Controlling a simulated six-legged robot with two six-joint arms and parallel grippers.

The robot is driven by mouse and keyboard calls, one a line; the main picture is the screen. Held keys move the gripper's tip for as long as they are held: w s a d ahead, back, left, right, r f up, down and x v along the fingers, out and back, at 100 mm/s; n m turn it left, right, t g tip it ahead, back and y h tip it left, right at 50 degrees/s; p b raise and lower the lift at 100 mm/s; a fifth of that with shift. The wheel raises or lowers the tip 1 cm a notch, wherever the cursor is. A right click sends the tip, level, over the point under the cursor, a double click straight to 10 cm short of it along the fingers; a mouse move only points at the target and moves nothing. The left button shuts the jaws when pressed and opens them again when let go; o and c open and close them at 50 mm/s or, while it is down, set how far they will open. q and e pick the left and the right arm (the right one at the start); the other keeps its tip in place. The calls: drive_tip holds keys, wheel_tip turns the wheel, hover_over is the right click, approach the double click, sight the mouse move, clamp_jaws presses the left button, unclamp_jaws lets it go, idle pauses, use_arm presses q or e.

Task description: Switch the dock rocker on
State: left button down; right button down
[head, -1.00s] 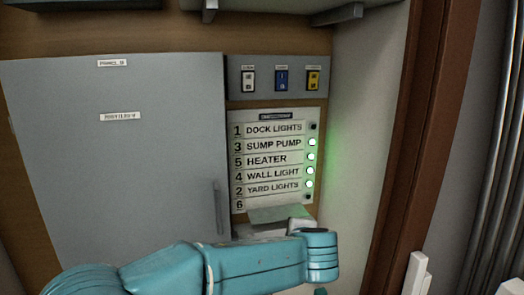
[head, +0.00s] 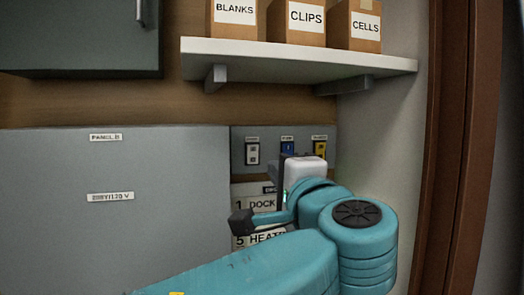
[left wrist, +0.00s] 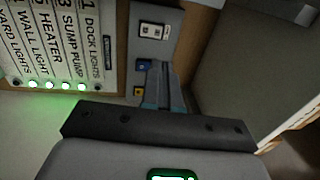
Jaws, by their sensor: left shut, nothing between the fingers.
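A grey switch plate (head: 240,140) holds three rockers in a row: white (head: 252,153), blue (head: 287,148) and yellow (head: 320,150). They also show in the left wrist view as white (left wrist: 150,30), blue (left wrist: 144,65) and yellow (left wrist: 139,91). Their labels are too small to read, and I cannot tell which way each is tipped. My left gripper (left wrist: 163,70) is shut and empty, its fingers pointing toward the plate beside the blue rocker. I cannot tell whether they touch it. My right gripper is not in view.
A circuit list (left wrist: 55,40) sits beside the plate; its lamp by DOCK LIGHTS is dark and several others glow. A large grey panel (head: 110,230) is at left. A shelf (head: 300,60) with boxes overhangs the plate. A pale wall (head: 380,150) stands close at right.

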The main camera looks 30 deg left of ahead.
use_arm(q)
drive_tip(key=shift+w+d, duration=0.1)
drive_tip(key=shift+w, duration=0.05)
drive_tip(key=p, duration=0.6)
approach(254, 148)
drive_tip(key=x, duration=0.5)
drive_tip(key=shift+w+a+r, duration=0.2)
drive_tip(key=shift+a+r, duration=0.05)
drive_tip(key=shift+a, duration=0.05)
drive_tip(key=shift+w+a, duration=0.35)
drive_tip(key=shift+w, duration=0.05)
drive_tip(key=shift+s, duration=0.1)
drive_tip(key=shift+f, duration=0.1)
